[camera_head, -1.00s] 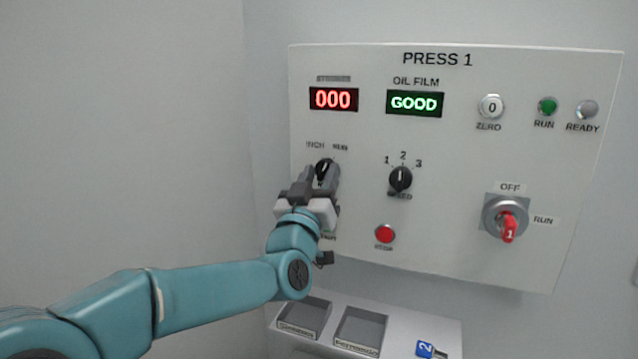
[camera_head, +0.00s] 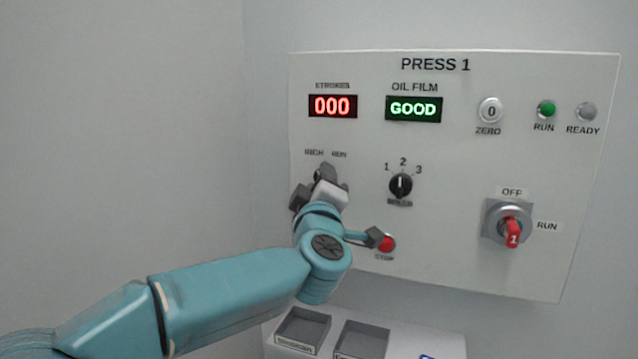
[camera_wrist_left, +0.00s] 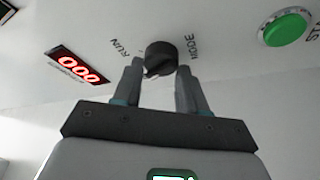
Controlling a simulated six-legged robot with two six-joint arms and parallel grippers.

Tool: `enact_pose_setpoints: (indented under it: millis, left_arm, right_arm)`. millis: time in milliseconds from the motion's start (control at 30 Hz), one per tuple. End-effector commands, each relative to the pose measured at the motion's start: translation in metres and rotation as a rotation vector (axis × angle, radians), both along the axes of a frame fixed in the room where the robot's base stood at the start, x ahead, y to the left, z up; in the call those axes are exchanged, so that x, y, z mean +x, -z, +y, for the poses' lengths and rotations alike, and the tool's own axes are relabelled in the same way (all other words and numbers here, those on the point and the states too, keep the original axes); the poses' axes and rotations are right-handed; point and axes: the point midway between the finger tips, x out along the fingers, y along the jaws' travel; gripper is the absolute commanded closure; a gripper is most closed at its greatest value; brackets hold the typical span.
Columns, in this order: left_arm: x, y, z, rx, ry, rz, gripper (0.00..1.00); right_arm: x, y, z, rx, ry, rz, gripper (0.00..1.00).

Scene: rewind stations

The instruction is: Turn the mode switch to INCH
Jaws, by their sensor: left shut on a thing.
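The mode switch is a black round knob (camera_wrist_left: 161,57) on the press panel, between my left gripper's fingers (camera_wrist_left: 158,75) in the left wrist view. The fingers are shut on it, one on each side. A RUN label and a MODE label show around the knob there; INCH is not visible in that view. In the head view, INCH and RUN labels (camera_head: 326,154) stand above the switch. My left gripper (camera_head: 324,178) covers most of the knob there, so I cannot tell clearly where its pointer stands.
A dark part of my wrist is close to the stop button. Trays (camera_head: 302,328) stand below.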

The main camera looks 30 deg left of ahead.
Motion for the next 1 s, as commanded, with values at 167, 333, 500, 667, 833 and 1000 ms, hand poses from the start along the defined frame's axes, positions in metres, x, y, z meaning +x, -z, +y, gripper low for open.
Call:
enact_pose_setpoints:
  millis: [167,333,500,667,833,1000]
  left_arm:
    - [0.0015,-0.001,-0.0025,-0.072,0.006,-0.016,0.89]
    - [0.0014,-0.0012,-0.0023,-0.109,0.006,-0.026,0.89]
    - [0.0014,-0.0014,-0.0023,-0.123,0.006,-0.03,0.89]
    - [0.0013,-0.0016,-0.0022,-0.124,0.007,-0.031,0.89]
    - [0.0012,-0.0018,-0.0022,-0.124,0.007,-0.031,0.89]
    - [0.0009,-0.0015,-0.0018,-0.124,0.004,-0.031,0.33]
  right_arm:
    - [0.0,-0.0029,0.0,0.0,0.0,0.0,0.57]
    - [0.0,-0.0037,0.0,0.0,0.0,0.0,0.57]
    - [0.0,-0.0039,0.0,0.0,0.0,0.0,0.57]
    - [0.0,-0.0039,0.0,0.0,0.0,0.0,0.57]
    - [0.0,-0.0039,0.0,0.0,0.0,0.0,0.57]
    - [0.0,-0.0039,0.0,0.0,0.0,0.0,0.57]
